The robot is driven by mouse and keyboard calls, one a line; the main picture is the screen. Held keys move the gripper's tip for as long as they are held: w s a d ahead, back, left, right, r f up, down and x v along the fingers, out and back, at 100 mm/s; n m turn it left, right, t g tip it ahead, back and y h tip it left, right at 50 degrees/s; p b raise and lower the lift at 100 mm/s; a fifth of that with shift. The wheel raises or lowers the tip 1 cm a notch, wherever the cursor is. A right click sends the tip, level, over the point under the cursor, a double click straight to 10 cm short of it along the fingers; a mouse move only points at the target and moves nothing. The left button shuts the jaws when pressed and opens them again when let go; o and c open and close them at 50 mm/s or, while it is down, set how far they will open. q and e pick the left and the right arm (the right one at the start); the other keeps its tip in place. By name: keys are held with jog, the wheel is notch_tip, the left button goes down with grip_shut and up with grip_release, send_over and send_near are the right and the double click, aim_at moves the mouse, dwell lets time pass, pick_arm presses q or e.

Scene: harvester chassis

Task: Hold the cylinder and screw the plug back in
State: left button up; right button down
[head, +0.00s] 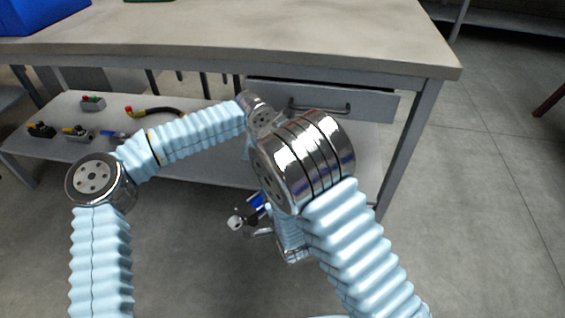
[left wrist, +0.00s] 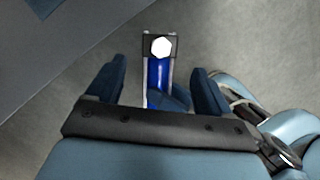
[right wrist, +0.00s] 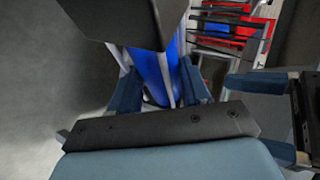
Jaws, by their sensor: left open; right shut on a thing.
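The cylinder has a blue body with pale metal sides and a dark end block. In the head view the cylinder (head: 257,202) shows in part below my right arm, held in the air over the floor. In the right wrist view my right gripper (right wrist: 161,72) is shut on the cylinder (right wrist: 170,60). In the left wrist view my left gripper (left wrist: 155,80) is open, with the cylinder (left wrist: 158,72) showing in the gap between its fingers, not gripped. A white hexagonal piece (left wrist: 161,47), possibly the plug, sits on the end block. Its seating depth cannot be told.
A workbench (head: 330,45) with a drawer (head: 320,98) stands in front. Red and blue things (right wrist: 240,35) show behind in the right wrist view.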

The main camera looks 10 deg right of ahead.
jog(key=shift+s+a+r, duration=0.15)
jog(key=shift+a+r, duration=0.05)
jog(key=shift+r, duration=0.45)
jog(key=shift+f, duration=0.2)
pick_arm(q)
jog(key=v, duration=1.1)
jog(key=shift+r+h, duration=0.25)
jog(key=shift+h, duration=0.05)
